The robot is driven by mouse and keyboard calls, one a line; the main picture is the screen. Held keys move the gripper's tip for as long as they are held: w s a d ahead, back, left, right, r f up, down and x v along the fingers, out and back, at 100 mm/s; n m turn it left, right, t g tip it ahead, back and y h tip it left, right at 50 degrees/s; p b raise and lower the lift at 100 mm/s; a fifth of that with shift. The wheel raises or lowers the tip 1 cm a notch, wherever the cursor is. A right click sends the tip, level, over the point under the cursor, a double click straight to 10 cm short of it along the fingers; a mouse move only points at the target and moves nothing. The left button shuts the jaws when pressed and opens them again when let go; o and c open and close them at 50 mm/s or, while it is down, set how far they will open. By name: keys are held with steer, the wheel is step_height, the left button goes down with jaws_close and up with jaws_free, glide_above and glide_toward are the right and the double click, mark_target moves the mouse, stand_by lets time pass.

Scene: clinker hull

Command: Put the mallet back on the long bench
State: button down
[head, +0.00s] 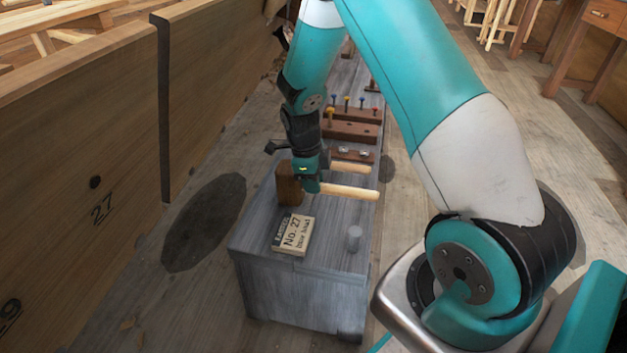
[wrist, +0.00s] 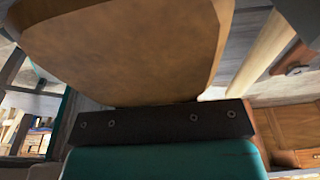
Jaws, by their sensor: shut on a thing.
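The mallet has a brown wooden head (head: 287,186) and a pale handle (head: 350,191) that points right. My gripper (head: 309,184) is shut on the mallet close to its head. The mallet is at the top of the long grey bench (head: 300,292), near its front end; I cannot tell whether it touches the wood or is just above. In the wrist view the brown mallet head (wrist: 140,50) fills much of the picture, and the fingertips are hidden.
A "No. 27" block (head: 293,235) and a grey peg (head: 354,238) are on the bench's front end. A second pale handle (head: 350,168) lies just behind the mallet. Racks with small tools (head: 350,131) stand farther back. The plank hull (head: 95,150) rises on the left.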

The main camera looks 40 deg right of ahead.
steer(key=shift+f, duration=0.3)
steer(key=c, duration=0.9)
jaws_free()
steer(key=shift+o, duration=0.2)
step_height(320, 180, up, 8)
steer(key=p, duration=0.7)
steer(key=shift+r, duration=0.1)
